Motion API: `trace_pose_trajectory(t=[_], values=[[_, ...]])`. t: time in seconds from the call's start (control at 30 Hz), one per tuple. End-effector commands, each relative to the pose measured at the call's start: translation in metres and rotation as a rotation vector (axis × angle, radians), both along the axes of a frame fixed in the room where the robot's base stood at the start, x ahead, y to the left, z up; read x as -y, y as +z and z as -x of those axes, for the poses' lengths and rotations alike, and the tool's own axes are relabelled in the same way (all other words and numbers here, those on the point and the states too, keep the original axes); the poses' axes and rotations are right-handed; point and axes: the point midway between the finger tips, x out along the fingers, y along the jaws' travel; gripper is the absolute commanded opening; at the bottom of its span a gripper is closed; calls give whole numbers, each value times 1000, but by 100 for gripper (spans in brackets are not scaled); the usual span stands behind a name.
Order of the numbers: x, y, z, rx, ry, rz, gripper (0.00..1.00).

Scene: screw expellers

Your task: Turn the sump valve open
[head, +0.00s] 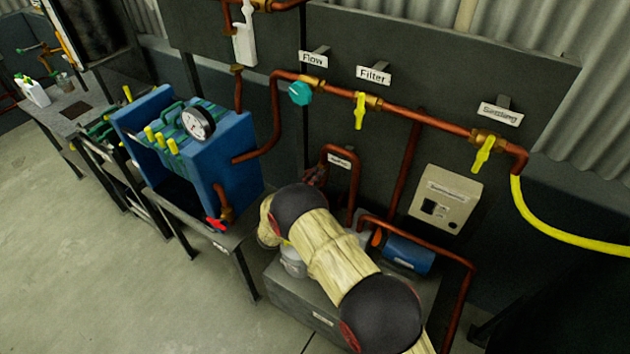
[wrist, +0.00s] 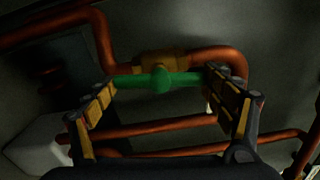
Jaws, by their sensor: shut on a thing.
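A green bar-shaped valve handle (wrist: 160,80) lies nearly level across the wrist view, in front of a brass valve body (wrist: 152,65) on a copper pipe. I take it for the sump valve, but no label shows there. My gripper (wrist: 158,84) has one finger at each end of the handle and is shut on it. In the head view my arm covers the gripper and this valve. A small sign (head: 340,160) beside the bent copper pipe there is too small to read.
Copper pipes (wrist: 155,130) cross below the handle. In the head view, a teal Flow valve (head: 300,93) and yellow Filter (head: 360,110) and yellow-handled right-hand (head: 482,154) valves sit above. A control box (head: 446,199) and blue motor (head: 408,254) stand close right of my arm.

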Motion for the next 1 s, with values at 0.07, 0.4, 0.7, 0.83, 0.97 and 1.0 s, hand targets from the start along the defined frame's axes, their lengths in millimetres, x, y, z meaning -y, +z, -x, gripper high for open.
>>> trace_pose_trajectory(t=[0.07, 0.4, 0.7, 0.83, 0.97, 1.0], values=[[-1, 2, -1, -24, 3, 37, 58], [-1, 1, -1, -86, 4, 130, 58], [-1, 1, -1, -95, 4, 144, 58], [-1, 1, -1, -95, 4, 144, 58], [-1, 1, 0, -94, 4, 143, 86], [-1, 1, 0, -94, 3, 143, 89]])
